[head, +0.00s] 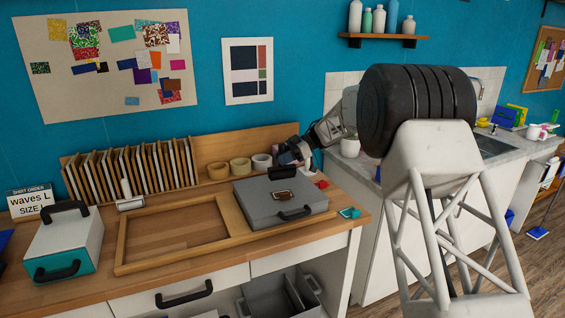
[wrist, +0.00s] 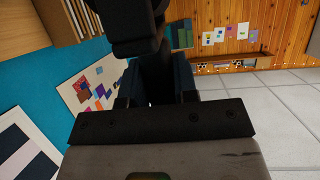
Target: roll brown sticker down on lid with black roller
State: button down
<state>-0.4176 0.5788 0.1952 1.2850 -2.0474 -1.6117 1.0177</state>
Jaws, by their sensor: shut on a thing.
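The brown sticker (head: 284,198) lies on the grey lid (head: 262,192) of the case on the bench, near its middle. My gripper (head: 292,153) is over the back edge of the lid in the head view. It is shut on the black roller (head: 281,172), whose dark head hangs at or just above the lid behind the sticker; I cannot tell whether it touches. In the wrist view, the roller's black head (wrist: 138,25) and stem show beyond my fingers (wrist: 158,88).
An empty wooden frame tray (head: 125,255) is left of the case, with a white roller (head: 130,203) behind it. A white and teal box (head: 65,245) stands far left. Wooden rings (head: 240,166) and a rack (head: 130,165) line the back. Small teal (head: 350,212) and red things (head: 322,184) lie right.

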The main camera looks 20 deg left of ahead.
jog(key=shift+r, duration=0.55)
jog(key=shift+w, duration=0.1)
jog(key=w+d+f+m+t, duration=0.3)
jog(key=w+d+m+t, duration=0.25)
jog(key=d, duration=0.55)
jog(key=w+d+f+m+t+y, duration=0.1)
jog(key=w+d+f+m+t, duration=0.4)
jog(key=d, duration=0.5)
jog(key=w+d+f+m+t, duration=0.2)
jog(key=w+d+m+t, duration=0.3)
jog(key=d, duration=0.6)
jog(key=s+d+f+m+t+h, duration=0.3)
jog(key=d+f, duration=0.3)
jog(key=f, duration=0.6)
jog(key=s+d+f+m+t+h, duration=0.3)
jog(key=d+f, duration=0.3)
jog(key=f, duration=0.6)
jog(key=s+d+f+m+h, duration=0.2)
jog(key=s+d+f, duration=0.3)
jog(key=s+f, duration=0.3)
jog(key=s+d+f+m+h, duration=0.2)
jog(key=s+d+f, duration=0.3)
jog(key=s+f, duration=0.3)
notch_tip(320, 180, down, 3)
jog(key=shift+s+d+r+h, duration=0.1)
jog(key=shift+s+d+h, duration=0.05)
jog(key=shift+h, duration=0.45)
